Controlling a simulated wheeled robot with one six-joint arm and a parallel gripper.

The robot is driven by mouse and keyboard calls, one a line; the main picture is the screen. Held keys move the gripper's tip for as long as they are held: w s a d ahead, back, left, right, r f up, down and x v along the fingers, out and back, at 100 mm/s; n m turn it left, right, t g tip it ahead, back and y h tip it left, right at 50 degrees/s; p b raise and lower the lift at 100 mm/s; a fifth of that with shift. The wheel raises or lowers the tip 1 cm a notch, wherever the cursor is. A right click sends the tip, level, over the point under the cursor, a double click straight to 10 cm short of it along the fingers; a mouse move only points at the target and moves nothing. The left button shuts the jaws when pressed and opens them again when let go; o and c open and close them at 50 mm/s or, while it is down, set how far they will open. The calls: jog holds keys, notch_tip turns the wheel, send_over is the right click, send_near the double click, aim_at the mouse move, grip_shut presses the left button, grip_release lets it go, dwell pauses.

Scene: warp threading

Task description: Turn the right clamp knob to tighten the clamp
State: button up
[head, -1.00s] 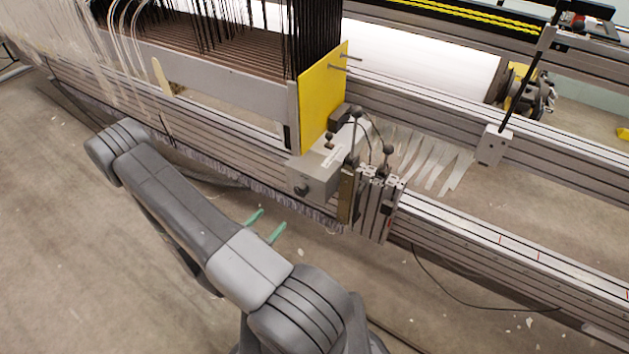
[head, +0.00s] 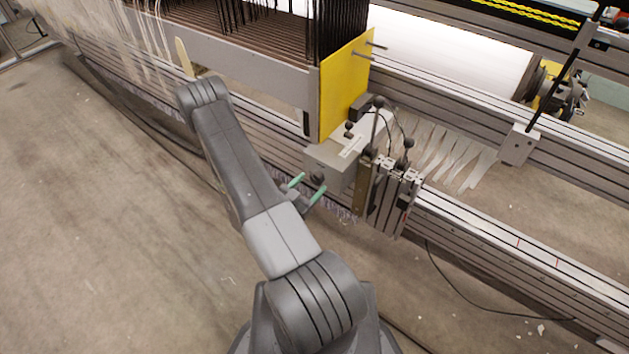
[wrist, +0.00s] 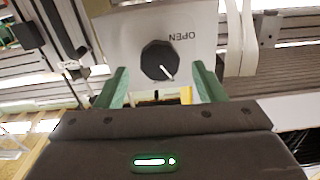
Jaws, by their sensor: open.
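The clamp knob (wrist: 158,61) is round and black with a white pointer line, on the pale face of the clamp box (wrist: 190,22). The word "OPEN" stands beside it, upside down in the wrist view. In the head view the grey clamp box (head: 335,160) sits on the rail, and its knob (head: 318,177) shows small and dark. My gripper (head: 308,188) has green fingers and is right at the knob side of the box. In the wrist view my gripper (wrist: 158,82) is open, its fingers on either side below the knob, not visibly touching it.
A yellow plate (head: 345,85) stands behind the box. Black ball-topped levers (head: 377,125) and a metal bracket (head: 392,195) are close to its right. Pale strips (head: 450,150) hang at the right. The floor (head: 100,220) in front of the rail is mostly clear.

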aim_at(316, 178)
jog(key=shift+x, duration=1.45)
jog(key=c, duration=1)
jog(key=shift+o, duration=0.2)
